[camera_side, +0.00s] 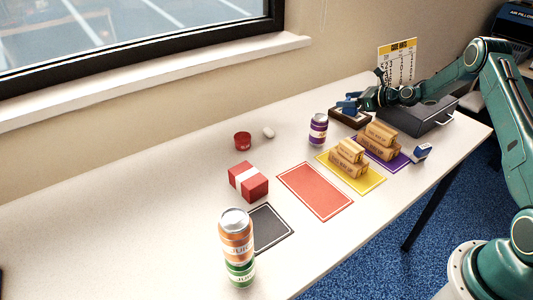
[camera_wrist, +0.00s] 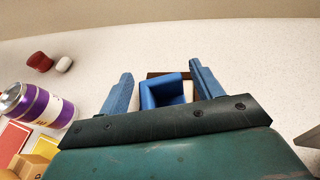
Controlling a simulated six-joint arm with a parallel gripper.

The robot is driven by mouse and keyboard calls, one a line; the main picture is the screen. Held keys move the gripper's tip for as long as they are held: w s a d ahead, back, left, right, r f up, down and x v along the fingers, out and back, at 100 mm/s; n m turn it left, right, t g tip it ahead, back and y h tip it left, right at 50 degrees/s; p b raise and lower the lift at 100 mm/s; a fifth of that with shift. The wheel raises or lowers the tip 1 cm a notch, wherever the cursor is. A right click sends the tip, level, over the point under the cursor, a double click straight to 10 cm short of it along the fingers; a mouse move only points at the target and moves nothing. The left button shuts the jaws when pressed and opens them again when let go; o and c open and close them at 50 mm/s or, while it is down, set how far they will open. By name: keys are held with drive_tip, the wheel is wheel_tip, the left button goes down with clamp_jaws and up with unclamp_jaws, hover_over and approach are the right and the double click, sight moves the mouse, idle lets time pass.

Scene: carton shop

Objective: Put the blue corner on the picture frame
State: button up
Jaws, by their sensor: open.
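The blue corner (camera_wrist: 160,95) is an L-shaped piece in the wrist view. It lies between my gripper's two blue fingers, with a gap on each side. The dark brown picture frame (camera_wrist: 155,75) shows behind and around it, with a pale inside. The corner appears to lie at the frame; I cannot tell whether it is fully seated. My gripper (camera_wrist: 160,69) is open. In the side view my gripper (camera_side: 347,105) is low over the picture frame (camera_side: 350,119) at the back of the table, and blue fingers and corner are hard to tell apart there.
A purple can (camera_side: 318,130) stands left of the frame. Small cartons (camera_side: 380,140) sit on yellow and purple mats in front. A dark tray (camera_side: 425,115) is to the right. A red box (camera_side: 248,181), red tin (camera_side: 243,141) and stacked cans (camera_side: 237,240) stand farther left.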

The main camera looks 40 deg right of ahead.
drive_tip(key=v, duration=1)
drive_tip(key=shift+s, duration=0.25)
drive_tip(key=shift+r, duration=0.1)
drive_tip(key=s+a+r+n+g+h, duration=0.1)
drive_tip(key=s+a+r+n+g, duration=0.25)
drive_tip(key=a+r+n, duration=0.65)
drive_tip(key=s+a+r+n+g, duration=0.2)
drive_tip(key=s+a+r+n, duration=0.45)
drive_tip(key=a, duration=0.55)
drive_tip(key=s+a+r+n+g+h, duration=0.1)
drive_tip(key=s+a+n, duration=0.2)
drive_tip(key=s+n, duration=0.5)
drive_tip(key=s+a+r+n+h, duration=0.1)
drive_tip(key=s+a+n, duration=0.3)
drive_tip(key=s, duration=1.2)
drive_tip(key=n+h, duration=0.1)
drive_tip(key=n, duration=0.3)
drive_tip(key=shift+a+r+g, duration=0.2)
drive_tip(key=shift+r+g, duration=0.05)
drive_tip(key=shift+g, duration=0.1)
